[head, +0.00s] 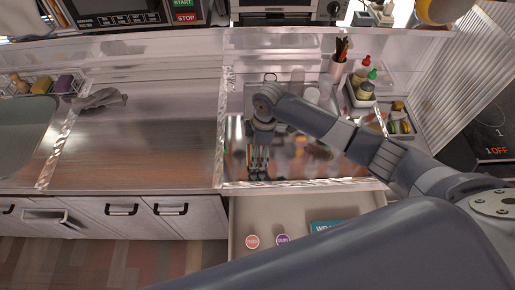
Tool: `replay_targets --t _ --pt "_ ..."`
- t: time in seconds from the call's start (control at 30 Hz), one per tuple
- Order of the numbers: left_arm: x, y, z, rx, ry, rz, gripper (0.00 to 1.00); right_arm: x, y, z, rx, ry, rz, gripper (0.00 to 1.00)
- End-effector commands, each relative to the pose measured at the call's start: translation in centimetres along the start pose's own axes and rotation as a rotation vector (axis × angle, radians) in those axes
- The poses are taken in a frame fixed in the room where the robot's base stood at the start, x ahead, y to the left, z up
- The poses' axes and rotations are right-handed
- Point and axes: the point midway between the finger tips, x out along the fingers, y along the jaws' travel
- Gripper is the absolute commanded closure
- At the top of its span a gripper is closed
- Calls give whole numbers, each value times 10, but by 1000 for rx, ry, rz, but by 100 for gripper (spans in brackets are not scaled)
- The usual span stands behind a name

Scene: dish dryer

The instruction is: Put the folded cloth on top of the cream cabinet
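A grey, crumpled cloth-like thing (100,98) lies on the steel counter at the left; I cannot tell whether it is the folded cloth. No thing clearly reads as the cream cabinet; pale cabinet fronts (86,216) with dark handles run below the counter. My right gripper (258,176) points down near the counter's front edge, well to the right of the grey thing. Its fingers look close together, but I cannot tell if they are open or shut. No held thing shows. My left gripper is not in view.
An open cream drawer (240,218) holds round lids and a blue box. A clear partition (222,130) divides the counter. Bottles (365,90) and a utensil cup (338,66) stand at the back right, a wire rack (40,86) at the left. The left counter's middle is clear.

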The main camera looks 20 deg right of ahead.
Motion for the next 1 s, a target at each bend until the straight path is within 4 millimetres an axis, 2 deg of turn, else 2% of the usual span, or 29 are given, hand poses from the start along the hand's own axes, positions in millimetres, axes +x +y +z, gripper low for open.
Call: replay_targets --t 0.3,0.33,0.4,0.8,1.0 --pt "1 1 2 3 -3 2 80 4 0 0 0 0 0 50" --pt "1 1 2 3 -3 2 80 3 0 0 -1 0 0 25" --pt "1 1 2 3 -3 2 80 3 0 0 -1 0 0 10" --pt "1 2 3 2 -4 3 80 2 0 0 -1 1 1 10" --pt "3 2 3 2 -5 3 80 -18 1 -1 -2 3 4 10"
